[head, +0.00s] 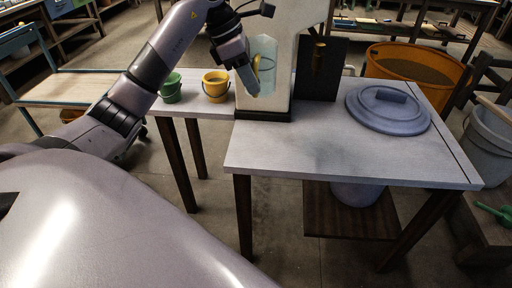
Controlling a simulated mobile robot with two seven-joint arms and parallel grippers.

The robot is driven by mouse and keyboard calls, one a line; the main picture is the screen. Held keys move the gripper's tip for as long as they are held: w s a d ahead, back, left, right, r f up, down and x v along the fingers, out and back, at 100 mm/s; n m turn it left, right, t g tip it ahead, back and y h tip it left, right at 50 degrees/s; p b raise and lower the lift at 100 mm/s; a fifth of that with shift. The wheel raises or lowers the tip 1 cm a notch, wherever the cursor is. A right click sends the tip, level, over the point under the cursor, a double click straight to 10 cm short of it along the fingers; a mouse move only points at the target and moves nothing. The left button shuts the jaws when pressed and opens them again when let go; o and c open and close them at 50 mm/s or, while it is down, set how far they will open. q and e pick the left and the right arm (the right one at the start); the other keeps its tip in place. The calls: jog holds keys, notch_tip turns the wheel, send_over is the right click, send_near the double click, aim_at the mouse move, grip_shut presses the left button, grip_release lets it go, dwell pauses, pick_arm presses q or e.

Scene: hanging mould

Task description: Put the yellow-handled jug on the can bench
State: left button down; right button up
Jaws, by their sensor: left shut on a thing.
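My left gripper (247,84) reaches in from the left and is shut on the yellow handle (256,67) of a pale, see-through jug (265,56). The jug is upright, in front of a cream upright block, above the back of the grey-white table (330,147). Whether its base touches anything is hard to tell. A green thing like a watering can (497,214) lies on a low dark bench (478,226) at the right edge; I cannot tell for sure that this is the can bench. My right gripper is out of view.
A green cup (171,92) and a yellow cup (215,90) stand left of the cream block (291,62). A dark panel (319,70) and a round blue-grey lid (388,112) are to its right. An orange tub (412,70) stands behind. The table's front middle is clear.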

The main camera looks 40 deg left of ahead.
pick_arm(q)
jog(key=shift+n, duration=0.4)
jog(key=f, duration=1.9)
jog(key=shift+a+f, duration=0.3)
jog(key=shift+f, duration=0.1)
jog(key=shift+f, duration=0.2)
jog(key=c, duration=1.1)
grip_release()
jog(key=shift+o, duration=0.2)
jog(key=shift+r, duration=0.1)
